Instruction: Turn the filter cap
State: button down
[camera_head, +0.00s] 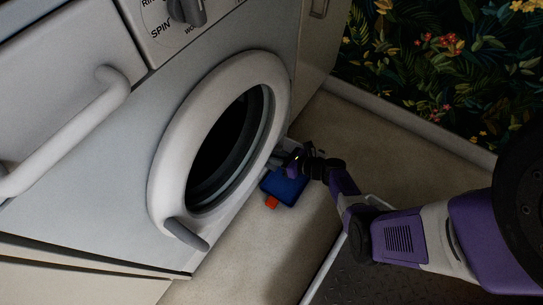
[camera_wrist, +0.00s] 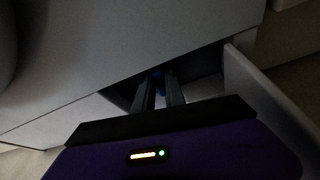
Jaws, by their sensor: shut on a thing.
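The filter cap (camera_wrist: 157,75) shows as a small blue patch inside a dark recess low in the white washing machine (camera_head: 120,190). In the wrist view, the two fingers of my gripper (camera_wrist: 159,90) reach into the recess and are shut on the cap; the fingers cover most of it. In the head view, my gripper (camera_head: 278,161) is low at the machine's front, right of the round door, and the cap is hidden. The dim light leaves the cap's turn angle unclear.
A blue tray (camera_head: 288,190) with an orange-red part (camera_head: 271,202) lies on the floor below my gripper. A pale flap or panel edge (camera_wrist: 240,75) stands right of the recess. The round door (camera_head: 168,160) is close by. Open floor (camera_head: 390,140) lies to the right.

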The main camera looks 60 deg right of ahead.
jog(key=shift+a, duration=0.1)
jog(key=n+h, duration=0.1)
jog(key=n, duration=0.1)
jog(key=n+h, duration=0.2)
jog(key=a+n+h, duration=0.1)
jog(key=n, duration=0.1)
jog(key=shift+f+t, duration=0.1)
jog(key=shift+t, duration=0.2)
dwell(0.4)
dwell(0.4)
jog(key=c, duration=1.4)
grip_release()
jog(key=shift+s, duration=0.1)
